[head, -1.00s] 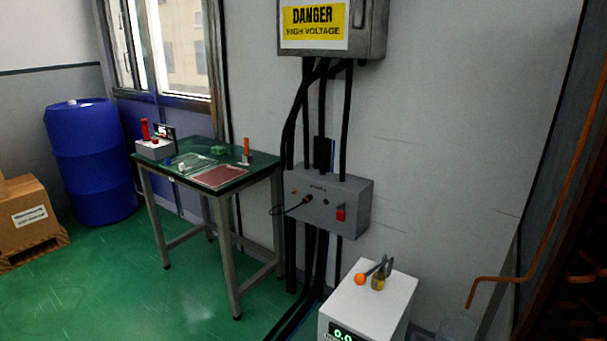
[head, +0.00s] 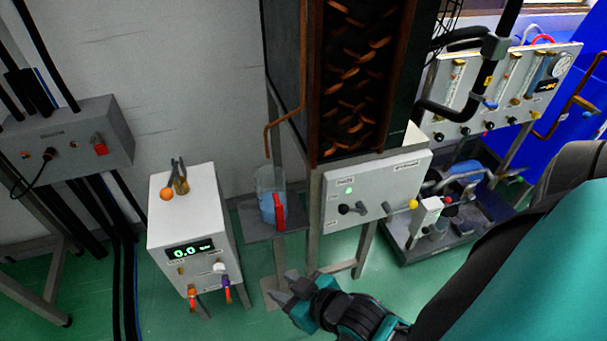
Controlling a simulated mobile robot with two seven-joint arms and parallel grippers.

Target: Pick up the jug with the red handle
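The jug (head: 266,190) is a clear container with blue liquid and a red handle (head: 279,212) on its front right side. It stands upright on a small grey shelf (head: 247,228) under the bent copper pipe. My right gripper (head: 280,292) reaches in from the lower right, in front of and below the jug in the picture, apart from it. Its grey fingers appear spread with nothing between them. My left gripper is out of view.
A control box (head: 378,190) with a yellow knob is to the right, under a cabinet with copper coils (head: 355,80). Gauges and pumps (head: 455,200) stand farther right.

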